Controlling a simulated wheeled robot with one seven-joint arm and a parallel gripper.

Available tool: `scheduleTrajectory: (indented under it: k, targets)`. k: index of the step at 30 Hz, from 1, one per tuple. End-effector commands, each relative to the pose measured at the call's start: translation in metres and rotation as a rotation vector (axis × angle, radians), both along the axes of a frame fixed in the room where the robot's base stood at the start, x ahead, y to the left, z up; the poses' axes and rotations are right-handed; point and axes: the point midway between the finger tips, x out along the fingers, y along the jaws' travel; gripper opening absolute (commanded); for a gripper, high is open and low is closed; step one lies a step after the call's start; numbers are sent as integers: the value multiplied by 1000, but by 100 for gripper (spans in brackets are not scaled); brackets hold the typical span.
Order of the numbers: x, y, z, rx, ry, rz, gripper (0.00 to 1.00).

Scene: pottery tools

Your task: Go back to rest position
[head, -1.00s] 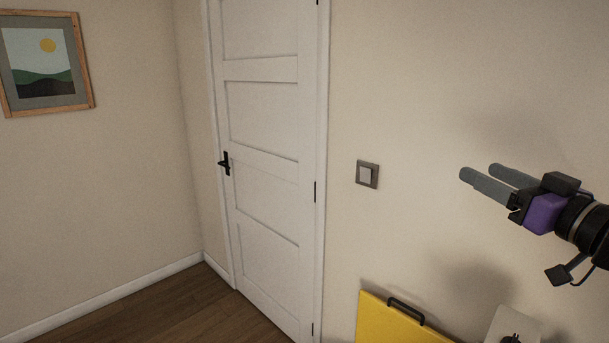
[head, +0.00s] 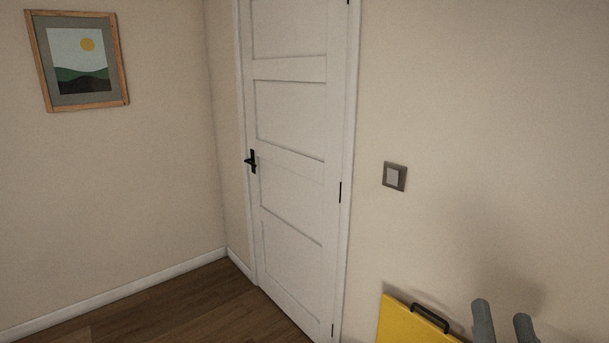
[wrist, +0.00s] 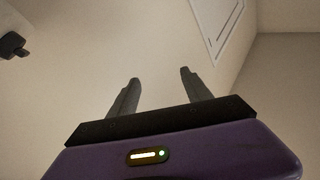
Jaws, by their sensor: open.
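My gripper (head: 503,325) shows only by its two grey fingers at the bottom right of the head view. They point upward and stand apart with nothing between them. In the wrist view my gripper (wrist: 155,88) is open and empty, with bare wall beyond the fingertips. The rest of my arm is outside the head view.
A yellow panel (head: 410,325) with a dark handle stands at the lower right, left of my fingers. A light switch (head: 394,176) is on the wall beside a closed white door (head: 290,150). A framed picture (head: 80,60) hangs at left. The wooden floor (head: 190,310) in view is clear.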

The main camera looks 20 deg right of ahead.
Motion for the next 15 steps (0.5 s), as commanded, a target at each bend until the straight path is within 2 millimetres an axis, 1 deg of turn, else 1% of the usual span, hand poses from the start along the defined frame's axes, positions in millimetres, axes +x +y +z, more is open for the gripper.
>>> scheduleTrajectory:
  k: [1, 3, 8, 11, 12, 14, 15]
  targets:
    - [-10, 15, -18, 3, 42, 9, 57]
    - [-25, 33, -36, -11, 95, 17, 57]
    - [-63, 72, -77, -56, 234, 68, 57]
    - [-90, 95, -100, -91, 329, 123, 57]
    - [-101, 104, -110, -105, 371, 150, 57]
    - [-119, 116, -124, -127, 436, 196, 57]
    - [-132, 124, -134, -139, 481, 229, 57]
